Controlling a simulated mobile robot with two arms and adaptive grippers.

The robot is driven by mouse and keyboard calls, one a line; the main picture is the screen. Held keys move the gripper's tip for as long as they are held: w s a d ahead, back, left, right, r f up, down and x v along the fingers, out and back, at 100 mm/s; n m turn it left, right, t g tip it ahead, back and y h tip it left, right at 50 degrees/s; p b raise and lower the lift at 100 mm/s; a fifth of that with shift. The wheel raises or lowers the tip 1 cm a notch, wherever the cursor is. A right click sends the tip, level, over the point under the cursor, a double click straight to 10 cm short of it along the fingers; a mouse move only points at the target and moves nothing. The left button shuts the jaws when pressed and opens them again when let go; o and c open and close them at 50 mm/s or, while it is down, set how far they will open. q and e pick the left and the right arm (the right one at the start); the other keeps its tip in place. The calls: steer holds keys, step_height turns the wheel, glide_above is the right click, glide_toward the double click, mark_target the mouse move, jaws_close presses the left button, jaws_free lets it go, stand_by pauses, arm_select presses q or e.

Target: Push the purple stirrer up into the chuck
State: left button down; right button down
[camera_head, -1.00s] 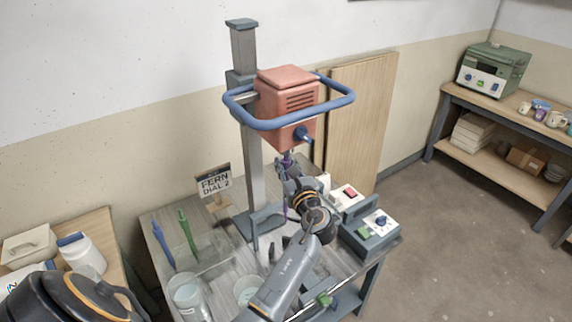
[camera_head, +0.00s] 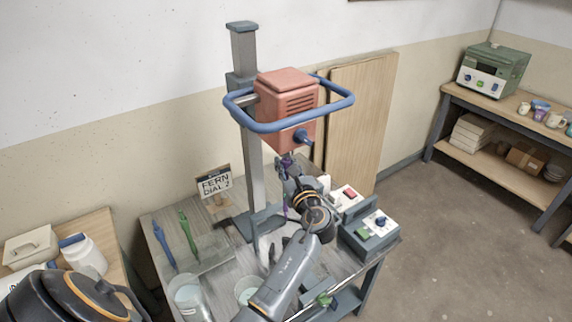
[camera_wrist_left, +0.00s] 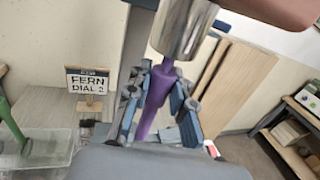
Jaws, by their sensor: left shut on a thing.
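The purple stirrer (camera_wrist_left: 155,100) is between the fingers of my left gripper (camera_wrist_left: 158,100), which is shut on it. Bits of purple show around the fingers there, and the chuck is hard to make out. My right gripper is not in view.
A blue and a green stirrer (camera_head: 188,232) stand in a clear bin (camera_head: 208,256) at left. Buckets (camera_head: 186,295) stand at the bench front. A control box (camera_head: 369,234) is right of my wrist. The grey column (camera_head: 250,165) stands close behind. A sign (camera_head: 214,184) reads "FERN DIAL 2".

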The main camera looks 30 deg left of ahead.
arm_select(q)
steer(key=shift+r+p, duration=0.45)
stand_by(0.3)
steer(key=c, duration=1.1)
jaws_free()
